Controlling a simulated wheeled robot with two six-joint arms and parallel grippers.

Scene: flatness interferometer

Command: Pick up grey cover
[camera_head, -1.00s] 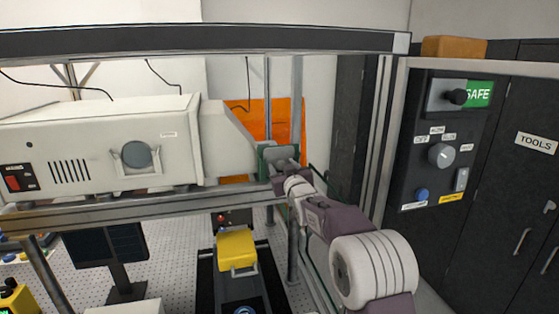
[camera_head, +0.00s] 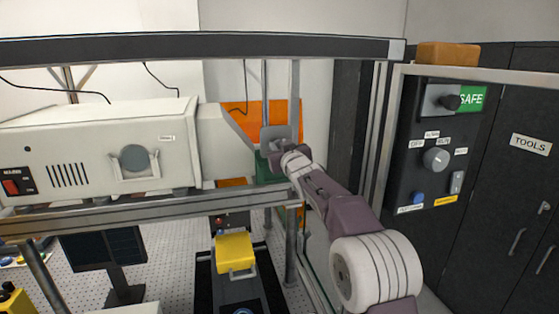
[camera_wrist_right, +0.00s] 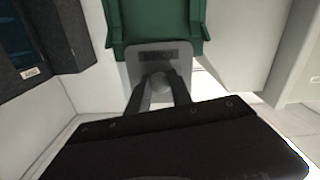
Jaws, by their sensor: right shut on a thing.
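The grey cover (camera_head: 275,134) is a flat upright plate at the end of my right arm in the head view. It stands partly above a green holder (camera_head: 265,171), beside the tapered end of the white housing. My right gripper (camera_head: 279,153) is shut on the cover. In the right wrist view, the fingers (camera_wrist_right: 161,88) close around a round knob on the grey plate (camera_wrist_right: 147,58), and the green holder (camera_wrist_right: 158,22) shows beyond it. I cannot tell whether the plate is fully clear of the holder. My left gripper is not in view.
The white housing (camera_head: 85,145) with a round grey disc (camera_head: 134,158) fills the left, on a metal frame (camera_head: 150,208). A dark control panel (camera_head: 436,150) stands right. A yellow-topped unit (camera_head: 235,252) sits below. An orange panel (camera_head: 235,122) is behind.

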